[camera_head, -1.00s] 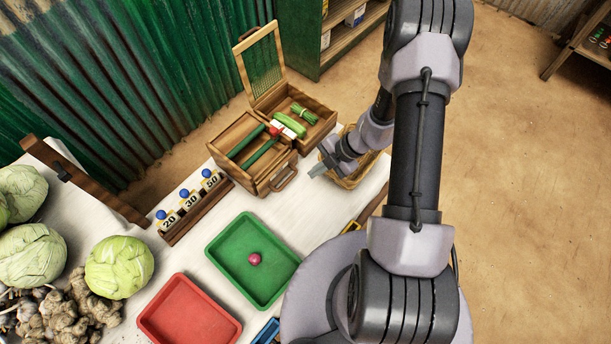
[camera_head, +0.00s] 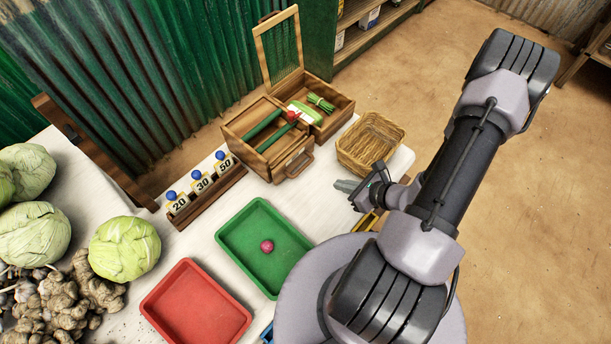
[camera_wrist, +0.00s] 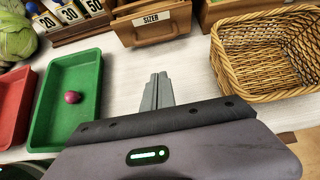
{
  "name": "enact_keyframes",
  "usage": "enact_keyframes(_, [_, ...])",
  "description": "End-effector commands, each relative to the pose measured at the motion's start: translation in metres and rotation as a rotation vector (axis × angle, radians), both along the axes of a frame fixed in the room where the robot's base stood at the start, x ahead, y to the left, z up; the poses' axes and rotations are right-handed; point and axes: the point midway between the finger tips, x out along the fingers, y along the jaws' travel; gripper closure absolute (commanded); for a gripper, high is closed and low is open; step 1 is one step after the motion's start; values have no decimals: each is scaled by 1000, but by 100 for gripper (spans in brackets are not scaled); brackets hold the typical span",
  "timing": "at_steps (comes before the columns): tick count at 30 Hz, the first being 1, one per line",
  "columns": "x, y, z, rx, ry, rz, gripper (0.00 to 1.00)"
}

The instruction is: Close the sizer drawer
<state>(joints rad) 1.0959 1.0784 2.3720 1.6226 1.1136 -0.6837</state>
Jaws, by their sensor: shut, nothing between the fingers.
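The sizer drawer (camera_wrist: 126,30) shows in the wrist view at the top, its wooden front labelled SIZER and carrying a handle.
A wicker basket (camera_head: 368,145) stands right of the drawer, close to my gripper. A green tray (camera_head: 245,235) with a pink ball (camera_head: 267,246) and a red tray (camera_head: 190,305) lie to the left. A numbered rack (camera_head: 207,197) stands left of the drawer. White tabletop is bare before the drawer.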

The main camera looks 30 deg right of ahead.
Motion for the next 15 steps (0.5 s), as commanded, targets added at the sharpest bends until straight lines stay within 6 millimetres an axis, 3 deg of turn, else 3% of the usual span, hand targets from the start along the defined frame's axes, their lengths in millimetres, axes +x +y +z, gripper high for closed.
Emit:
enact_keyframes(12, [63, 26, -59, 0, 0, 10, 100])
enact_keyframes(15, [80, 32, -58, -1, 0, 10, 100])
